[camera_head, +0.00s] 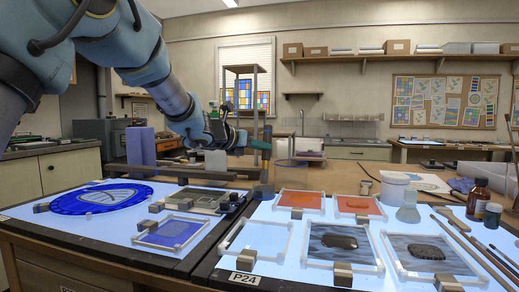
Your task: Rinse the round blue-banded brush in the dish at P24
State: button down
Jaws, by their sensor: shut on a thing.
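My arm reaches from the upper left, and my gripper (258,146) is above the back of the light tables. It is shut on what looks like an upright brush (267,135) with a dark handle. The bluish part near the jaws is too small to tell as band or finger, and the brush's lower end is hard to make out. The label P24 (243,278) is on the front edge of the right light table, below a clear square-framed dish (254,262). The gripper is well behind this dish and apart from it.
Two framed dishes with dark blobs stand right of the clear one, and two orange ones (299,200) behind. A white jar (393,186), a glass beaker (408,212), brown and green bottles and loose brushes are at right. A blue round glass piece (88,198) lies left.

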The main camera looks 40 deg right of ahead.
aim_at(268, 127)
jog(key=shift+w+d+r+p, duration=0.15)
jog(key=shift+r+p, duration=0.25)
jog(key=shift+r, duration=0.45)
jog(key=shift+r+p, duration=1.55)
jog(key=shift+r, duration=0.7)
jog(key=shift+d, duration=0.1)
